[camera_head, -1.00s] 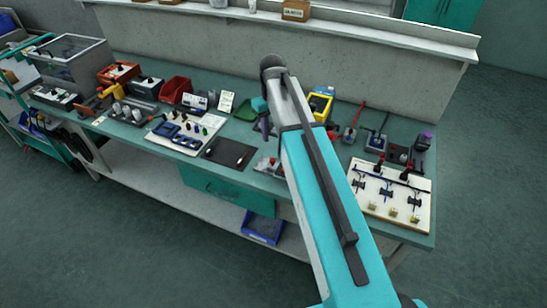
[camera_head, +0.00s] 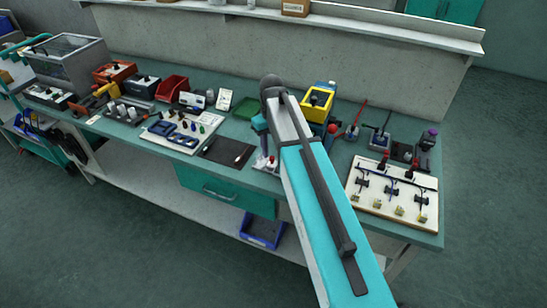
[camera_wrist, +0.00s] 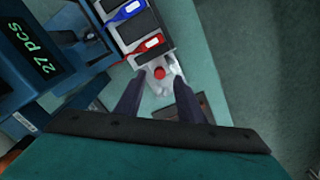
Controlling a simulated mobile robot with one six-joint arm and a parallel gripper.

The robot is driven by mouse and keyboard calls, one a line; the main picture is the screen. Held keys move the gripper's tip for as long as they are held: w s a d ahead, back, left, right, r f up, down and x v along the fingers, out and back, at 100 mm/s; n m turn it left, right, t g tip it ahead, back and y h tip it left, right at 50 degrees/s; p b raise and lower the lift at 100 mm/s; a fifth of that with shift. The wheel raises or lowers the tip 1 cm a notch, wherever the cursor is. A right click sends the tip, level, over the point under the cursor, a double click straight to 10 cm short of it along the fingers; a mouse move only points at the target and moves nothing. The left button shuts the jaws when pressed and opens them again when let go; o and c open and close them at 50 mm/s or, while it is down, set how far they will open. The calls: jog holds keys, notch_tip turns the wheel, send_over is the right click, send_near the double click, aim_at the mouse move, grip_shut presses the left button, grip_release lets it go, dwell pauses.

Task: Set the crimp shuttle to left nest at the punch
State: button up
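What looks like the crimp shuttle is a pale block with a round red knob (camera_wrist: 159,73) in the wrist view. It lies at the lower end of a pale, dark-slotted strip (camera_wrist: 128,37). My gripper (camera_wrist: 160,88) is open, its two dark fingers on either side of the knob with gaps showing. I cannot tell whether it touches the block. In the head view, my gripper (camera_head: 262,146) is low over the bench front, by a small red and white piece (camera_head: 264,163). The nests are not clearly identifiable.
In the wrist view, a blue tag (camera_wrist: 125,11) and a red tag (camera_wrist: 146,45) lie on the strip. In the head view, a yellow-framed device (camera_head: 318,103) stands behind my arm, and a dark mat (camera_head: 222,150) lies left.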

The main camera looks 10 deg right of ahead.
aim_at(272, 157)
jog(key=shift+f+b, duration=0.8)
jog(key=shift+f, duration=0.8)
grip_shut()
